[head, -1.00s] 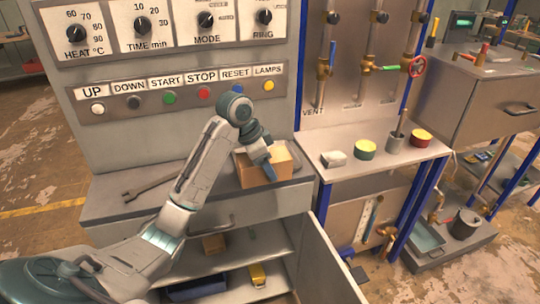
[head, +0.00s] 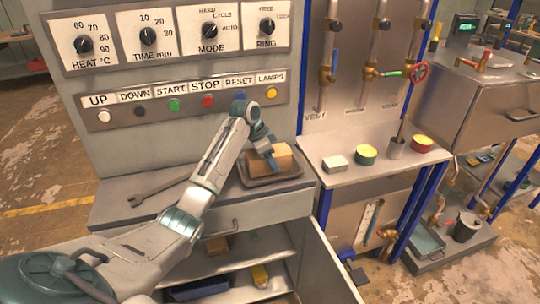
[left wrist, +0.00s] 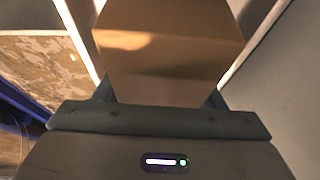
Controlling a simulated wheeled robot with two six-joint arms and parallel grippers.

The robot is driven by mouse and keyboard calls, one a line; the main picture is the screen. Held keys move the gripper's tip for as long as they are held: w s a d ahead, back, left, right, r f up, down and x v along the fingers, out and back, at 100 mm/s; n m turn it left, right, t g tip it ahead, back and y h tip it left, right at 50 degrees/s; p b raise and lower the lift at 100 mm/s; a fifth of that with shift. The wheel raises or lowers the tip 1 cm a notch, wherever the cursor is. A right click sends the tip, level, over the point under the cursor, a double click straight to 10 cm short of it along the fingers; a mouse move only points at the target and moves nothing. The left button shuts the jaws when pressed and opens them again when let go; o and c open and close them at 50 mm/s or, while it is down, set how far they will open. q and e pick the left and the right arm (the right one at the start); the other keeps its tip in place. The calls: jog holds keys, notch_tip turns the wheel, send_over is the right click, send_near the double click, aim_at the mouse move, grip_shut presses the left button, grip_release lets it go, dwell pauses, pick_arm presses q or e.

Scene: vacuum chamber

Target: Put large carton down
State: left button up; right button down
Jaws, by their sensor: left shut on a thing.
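The large carton (head: 283,158) is a tan box at the tray on the right part of the grey counter (head: 135,200). My left gripper (head: 270,158) comes in from the left and above and is shut on it. In the left wrist view the carton (left wrist: 168,55) fills the space between the fingers. The dark tray (head: 272,184) shows around the carton's lower edge. I cannot tell whether the carton touches the tray floor or hangs just above it. My right gripper is not in view.
A wrench (head: 160,189) lies on the counter to the left. The control panel (head: 185,95) rises behind. Below, a cabinet door (head: 325,265) stands open, with a yellow item (head: 260,275) on a shelf.

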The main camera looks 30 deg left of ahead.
pick_arm(q)
jog(key=o, duration=1)
jog(key=shift+f, duration=0.1)
jog(key=b+v, duration=0.2)
jog(key=v, duration=0.9)
jog(key=shift+a+r, duration=0.1)
jog(key=shift+r, duration=0.1)
jog(key=shift+s+r, duration=0.15)
jog(key=shift+r, duration=0.2)
jog(key=shift+a, duration=0.1)
